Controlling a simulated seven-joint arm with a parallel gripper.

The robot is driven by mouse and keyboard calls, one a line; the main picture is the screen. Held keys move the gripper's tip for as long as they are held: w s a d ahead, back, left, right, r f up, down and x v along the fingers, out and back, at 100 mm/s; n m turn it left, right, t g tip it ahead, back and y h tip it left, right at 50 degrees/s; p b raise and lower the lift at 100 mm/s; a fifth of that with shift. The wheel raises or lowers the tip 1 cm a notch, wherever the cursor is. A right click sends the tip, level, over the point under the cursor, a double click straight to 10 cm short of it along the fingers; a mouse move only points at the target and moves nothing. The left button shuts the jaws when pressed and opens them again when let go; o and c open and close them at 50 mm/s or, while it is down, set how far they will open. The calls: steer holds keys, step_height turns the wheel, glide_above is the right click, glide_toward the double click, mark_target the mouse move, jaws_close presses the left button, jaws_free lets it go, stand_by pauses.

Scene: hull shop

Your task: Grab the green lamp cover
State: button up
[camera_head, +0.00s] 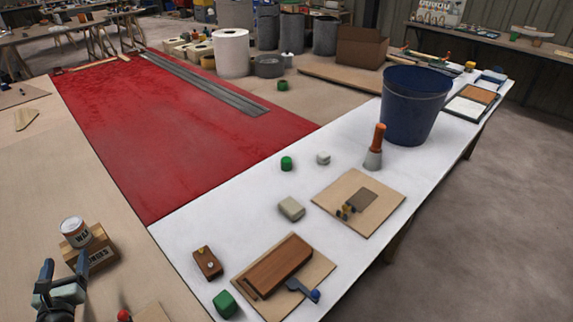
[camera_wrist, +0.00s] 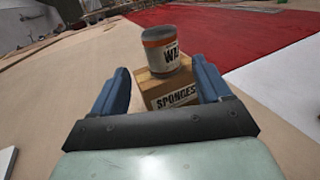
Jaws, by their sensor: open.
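Several small green pieces are in the head view; I cannot tell which one is the lamp cover. A rounded green piece (camera_head: 287,163) stands on the white sheet near its middle. A green block-like piece (camera_head: 225,304) lies at the sheet's near end. Another small green piece (camera_head: 282,85) is farther back, beyond the red panel. My gripper (camera_head: 60,284) is at the lower left, well apart from all of them. In the wrist view its two blue fingers (camera_wrist: 162,84) are spread and empty, facing a carton. No green piece shows in that view.
A tin (camera_head: 74,231) stands on the sponges carton (camera_head: 93,251) just beyond my gripper. Wooden boards with blocks, a tall blue bucket (camera_head: 412,105) and an orange-handled tool (camera_head: 376,148) occupy the white sheet (camera_head: 185,232). The red panel (camera_head: 190,140) is largely clear.

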steer(key=shift+r, duration=0.1)
step_height(320, 180, up, 6)
steer(key=w+d+f+m+g+h, duration=0.1)
steer(key=w+d+m+h, duration=0.25)
steer(key=w, duration=0.55)
steer(key=w+d+f+m+g+h, duration=0.1)
steer(key=w+d+m+h, duration=0.3)
steer(key=w, duration=0.5)
steer(key=m+g, duration=1.5)
steer(key=m, duration=0.9)
glide_above(286, 159)
step_height(286, 159, down, 2)
steer(key=shift+y, duration=0.35)
step_height(286, 159, down, 15)
steer(key=shift+r, duration=0.2)
steer(key=c, duration=1.1)
